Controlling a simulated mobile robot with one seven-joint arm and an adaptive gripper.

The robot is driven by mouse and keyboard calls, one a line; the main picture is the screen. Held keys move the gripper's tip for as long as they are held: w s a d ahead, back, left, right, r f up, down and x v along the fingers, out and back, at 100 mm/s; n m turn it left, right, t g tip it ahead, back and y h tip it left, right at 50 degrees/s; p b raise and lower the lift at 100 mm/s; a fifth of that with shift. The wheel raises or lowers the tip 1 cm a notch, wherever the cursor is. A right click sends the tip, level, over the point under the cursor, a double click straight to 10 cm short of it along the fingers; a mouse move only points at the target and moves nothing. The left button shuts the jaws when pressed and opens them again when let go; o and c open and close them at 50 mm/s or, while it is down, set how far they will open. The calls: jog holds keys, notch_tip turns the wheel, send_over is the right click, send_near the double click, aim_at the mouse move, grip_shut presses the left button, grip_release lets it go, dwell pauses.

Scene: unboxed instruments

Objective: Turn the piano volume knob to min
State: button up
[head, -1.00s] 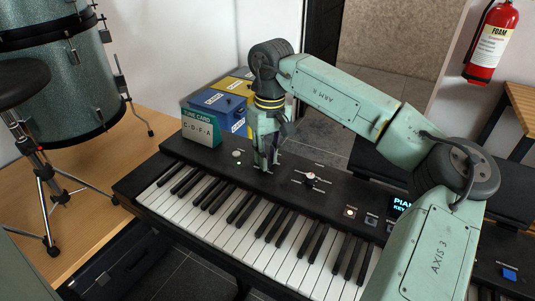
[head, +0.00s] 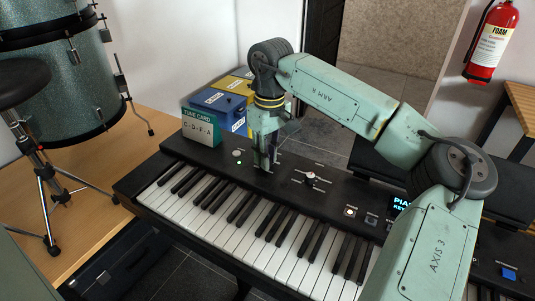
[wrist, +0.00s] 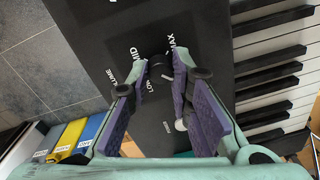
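The piano (head: 225,190) is a black keyboard with a dark control panel behind its white and black keys. My gripper (head: 267,166) points down at the panel's left part and hides the volume knob in the head view. In the wrist view the small dark volume knob (wrist: 160,68) sits between the two fingertips of my gripper (wrist: 160,72). Labels reading MID, MAX, LOW and part of VOLUME surround it. The fingers are apart with the knob between them; whether both tips press on it I cannot tell. The knob's pointer is not readable.
A power button (head: 238,153) with a green light is left of my gripper.

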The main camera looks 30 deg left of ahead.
jog(key=o, duration=0.4)
jog(key=shift+r, duration=0.15)
jog(key=r, duration=1.1)
jog(key=shift+w+d+r, duration=0.1)
jog(key=shift+w+r, duration=0.1)
jog(key=shift+r, duration=0.2)
